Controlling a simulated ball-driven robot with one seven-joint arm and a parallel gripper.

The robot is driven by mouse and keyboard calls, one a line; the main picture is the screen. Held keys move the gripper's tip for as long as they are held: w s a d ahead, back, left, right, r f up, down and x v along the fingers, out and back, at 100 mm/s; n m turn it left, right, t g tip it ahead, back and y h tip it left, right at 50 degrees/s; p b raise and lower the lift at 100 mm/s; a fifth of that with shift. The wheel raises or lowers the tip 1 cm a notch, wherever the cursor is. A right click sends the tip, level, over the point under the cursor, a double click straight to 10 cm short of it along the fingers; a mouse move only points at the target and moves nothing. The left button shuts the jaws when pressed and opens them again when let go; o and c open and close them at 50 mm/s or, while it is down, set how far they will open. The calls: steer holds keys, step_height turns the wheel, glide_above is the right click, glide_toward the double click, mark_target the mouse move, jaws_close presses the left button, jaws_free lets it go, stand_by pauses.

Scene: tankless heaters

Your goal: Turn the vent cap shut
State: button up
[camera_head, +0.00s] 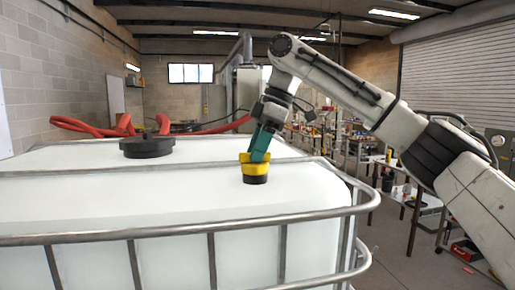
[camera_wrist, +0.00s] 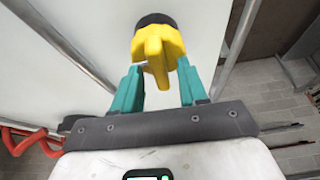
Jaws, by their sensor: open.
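The vent cap (camera_head: 255,168) is yellow on a black base and stands upright on top of the white tank, right of its middle in the head view. In the wrist view the cap (camera_wrist: 158,47) shows a raised yellow grip rib pointing toward my gripper. My gripper (camera_wrist: 160,75) has two green fingers, apart, one on each side of the rib. The fingers appear clear of the rib, with gaps showing. In the head view my gripper (camera_head: 258,154) comes down at a tilt onto the cap from above, and its fingers partly overlap the cap.
The white tank (camera_head: 120,205) has a metal cage with a top rail (camera_head: 180,227) along the front. A black lid (camera_head: 147,147) sits left of the cap. A red hose (camera_head: 85,126) lies behind. Tables stand in the room at right.

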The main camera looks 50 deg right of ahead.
jaws_close()
stand_by(0.5)
steer(key=m+t+h+b, duration=0.1)
steer(key=m, duration=0.3)
steer(key=shift+a+f, duration=0.1)
steer(key=m+h, duration=0.1)
steer(key=m, duration=0.1)
steer(key=m+h, duration=0.1)
steer(key=m, duration=0.1)
steer(key=shift+s+r+m+t, duration=0.1)
steer(key=shift+r+m+t, duration=0.1)
steer(key=shift+m+t, duration=0.15)
steer(key=m+h+p, duration=0.1)
steer(key=m, duration=0.1)
steer(key=m+h+p, duration=0.1)
steer(key=m+p, duration=0.1)
steer(key=m, duration=0.1)
steer(key=shift+a+r, duration=0.1)
steer(key=shift+a, duration=0.05)
steer(key=shift+a+m+g+h+p, duration=0.1)
steer(key=shift+m+g+h+p, duration=0.45)
steer(key=shift+m+p, duration=0.95)
steer(key=shift+f+m+b, duration=0.2)
steer(key=shift+m+b, duration=0.2)
steer(key=shift+m, duration=0.15)
jaws_free()
